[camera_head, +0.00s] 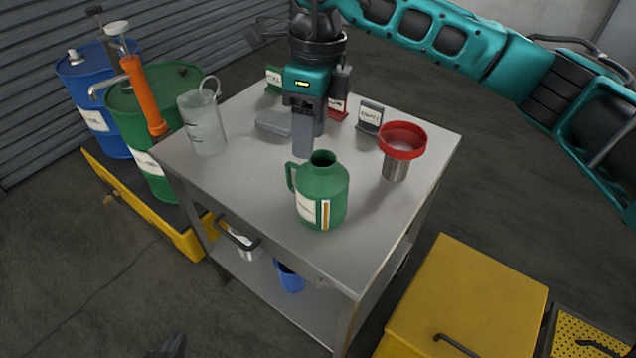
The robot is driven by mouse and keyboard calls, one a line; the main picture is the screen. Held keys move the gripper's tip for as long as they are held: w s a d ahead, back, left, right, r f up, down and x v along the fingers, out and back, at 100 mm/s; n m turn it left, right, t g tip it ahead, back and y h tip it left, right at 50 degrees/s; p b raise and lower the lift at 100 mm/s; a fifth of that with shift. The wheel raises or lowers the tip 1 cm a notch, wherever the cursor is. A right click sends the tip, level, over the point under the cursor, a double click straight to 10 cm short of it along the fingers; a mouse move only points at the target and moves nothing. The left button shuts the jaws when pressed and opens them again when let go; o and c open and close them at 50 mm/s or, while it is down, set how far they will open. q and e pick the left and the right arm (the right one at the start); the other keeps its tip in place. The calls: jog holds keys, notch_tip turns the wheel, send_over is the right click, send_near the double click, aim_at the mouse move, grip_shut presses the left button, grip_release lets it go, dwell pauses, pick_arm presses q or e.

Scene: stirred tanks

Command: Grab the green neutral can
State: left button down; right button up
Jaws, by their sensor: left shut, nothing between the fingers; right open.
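The green can (334,190) stands upright on the grey metal table (250,201), with a side handle, an open dark neck, a white label and a yellow strip. My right gripper (308,139) hangs fingers down just behind the can's neck in the picture. It is open and holds nothing; whether it touches the can cannot be told. Only a dark tip of my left gripper (174,346) shows at the bottom edge, shut and empty, well away from the table top.
A clear jug (203,128), a red funnel on a steel cup (402,140) and small signs (370,115) stand on the table. Blue (88,95) and green drums (176,103) with an orange pump (143,95) are left. A yellow box (470,290) stands front right.

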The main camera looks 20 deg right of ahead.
jog(key=shift+w+d+r+h, duration=0.1)
jog(key=shift+w+d+h, duration=0.2)
jog(key=shift+d, duration=0.2)
jog(key=shift+w+d+r+h, duration=0.1)
jog(key=shift+w+d+h, duration=0.2)
jog(key=shift+d, duration=0.2)
send_over(317, 179)
jog(key=f, duration=0.6)
jog(key=shift+w+d+f, duration=0.15)
jog(key=shift+d+f, duration=0.1)
jog(key=shift+d, duration=0.1)
jog(key=f, duration=0.5)
jog(key=shift+a+f, duration=0.3)
jog(key=shift+a, duration=0.1)
grip_shut()
